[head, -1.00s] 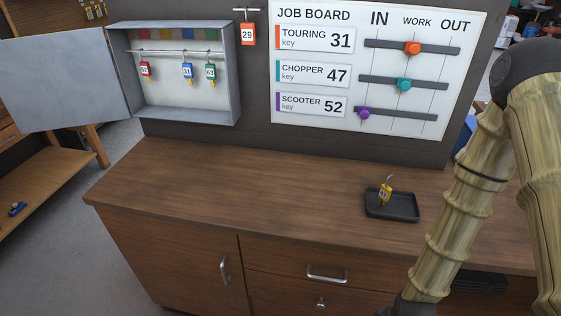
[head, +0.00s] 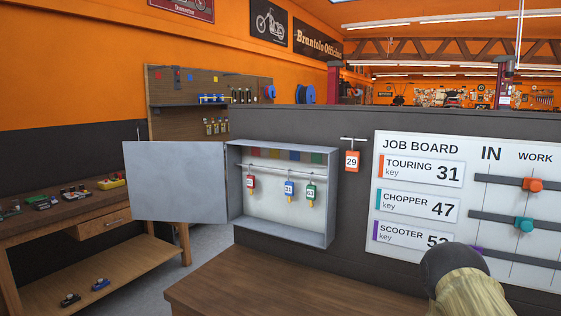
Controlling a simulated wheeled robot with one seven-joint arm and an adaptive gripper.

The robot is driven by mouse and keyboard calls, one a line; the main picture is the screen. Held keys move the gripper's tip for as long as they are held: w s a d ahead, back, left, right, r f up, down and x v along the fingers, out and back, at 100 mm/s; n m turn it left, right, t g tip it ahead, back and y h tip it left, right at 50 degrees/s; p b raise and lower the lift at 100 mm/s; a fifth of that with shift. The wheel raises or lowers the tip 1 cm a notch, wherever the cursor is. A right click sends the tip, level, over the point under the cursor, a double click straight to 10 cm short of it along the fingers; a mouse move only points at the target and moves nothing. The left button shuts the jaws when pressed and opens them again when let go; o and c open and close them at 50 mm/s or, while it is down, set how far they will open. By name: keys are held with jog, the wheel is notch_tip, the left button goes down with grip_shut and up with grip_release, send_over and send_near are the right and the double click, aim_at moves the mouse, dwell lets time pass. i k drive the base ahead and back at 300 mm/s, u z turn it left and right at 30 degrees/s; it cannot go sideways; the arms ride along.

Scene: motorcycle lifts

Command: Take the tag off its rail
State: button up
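An orange tag (head: 352,161) marked 29 hangs by a hook from a short rail (head: 353,139) on the dark panel, between the key cabinet and the job board. Inside the open key cabinet (head: 333,195), a red tag (head: 251,184), a blue tag (head: 289,188) marked 31 and a green tag (head: 311,191) marked 63 hang with keys from a thin rail (head: 270,173). The red tag's number is too small to read surely. Part of my arm shows at the lower right. My gripper is out of view.
The cabinet door (head: 175,181) stands swung open to the left. The job board (head: 418,176) with coloured sliders is on the right, partly covered by my arm. The visible wooden counter top (head: 290,290) is clear. A workbench (head: 65,225) stands at the left.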

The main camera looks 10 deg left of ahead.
aim_at(352, 157)
jog(key=u, duration=1.95)
jog(key=i, duration=0.85)
jog(key=z, duration=2.15)
